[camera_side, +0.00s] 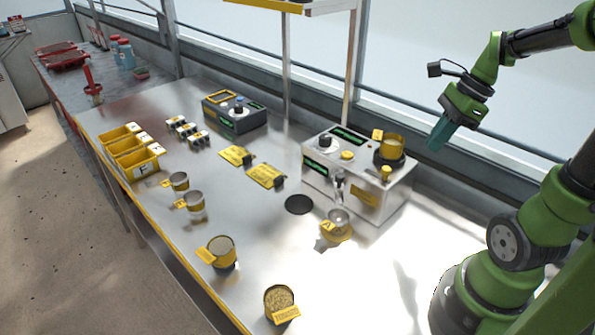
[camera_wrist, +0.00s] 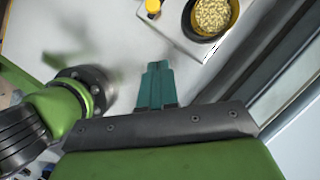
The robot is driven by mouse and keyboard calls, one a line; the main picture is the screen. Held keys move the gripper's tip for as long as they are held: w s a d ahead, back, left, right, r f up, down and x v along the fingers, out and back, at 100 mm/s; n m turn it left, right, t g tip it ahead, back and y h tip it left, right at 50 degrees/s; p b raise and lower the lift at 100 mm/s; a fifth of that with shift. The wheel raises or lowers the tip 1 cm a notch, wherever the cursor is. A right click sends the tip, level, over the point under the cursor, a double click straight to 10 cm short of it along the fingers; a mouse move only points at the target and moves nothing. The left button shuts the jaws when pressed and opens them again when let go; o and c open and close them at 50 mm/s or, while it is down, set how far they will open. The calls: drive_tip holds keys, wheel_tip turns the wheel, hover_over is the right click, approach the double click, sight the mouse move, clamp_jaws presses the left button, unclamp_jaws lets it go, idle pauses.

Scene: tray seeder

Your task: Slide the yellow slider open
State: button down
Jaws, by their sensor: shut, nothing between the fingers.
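The seeder machine (camera_side: 322,182) is a light grey box at the right part of the steel table. A yellow knob (camera_side: 386,173) stands on its right side, below the yellow hopper (camera_side: 393,143); it looks like the yellow slider, but I cannot tell how far it is open. In the wrist view the yellow knob (camera_wrist: 153,7) is at the top edge, left of the hopper, which holds seeds (camera_wrist: 212,16). My gripper (camera_side: 436,145) has teal fingers, shut and empty. It hangs in the air to the right of the machine, apart from the knob. The fingertips (camera_wrist: 157,66) also show in the wrist view.
A small cup on a yellow base (camera_side: 336,232) stands in front of the machine under its spout. Several yellow-handled cups (camera_side: 222,250) stand along the table's front edge. A grey control box (camera_side: 234,128) is further left. A window rail runs behind the machine.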

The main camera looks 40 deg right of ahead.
sight(388, 150)
drive_tip(key=w+a+f, duration=0.4)
drive_tip(key=f, duration=0.1)
drive_tip(key=shift+w+a+f, duration=0.1)
drive_tip(key=shift+w+a, duration=0.05)
drive_tip(key=shift+w, duration=2.15)
